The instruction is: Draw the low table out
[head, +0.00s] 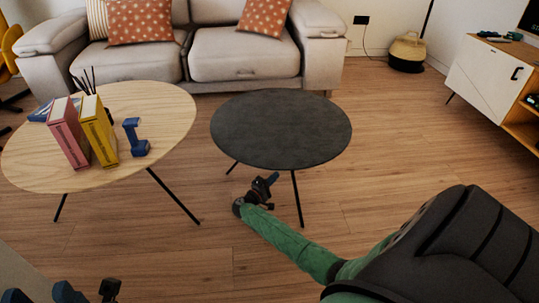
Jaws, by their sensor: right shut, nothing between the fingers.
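A low table with a dark round top (281,128) and thin black legs stands in the middle of the head view. My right gripper (268,184), at the end of the green-sleeved arm from the right, is low by its front edge. The gripper is shut and empty, just left of the front leg; I cannot tell whether they touch. Dark blue and black parts of my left gripper (64,292) show at the bottom left, cut off by the frame edge, apart from the table.
A light wooden oval table (150,118) stands close on the left, holding a pink book (68,133), a yellow book (98,130) and a blue object (136,138). A beige sofa (243,66) is behind. A cabinet (490,75) stands right. Wood floor is clear in front and right.

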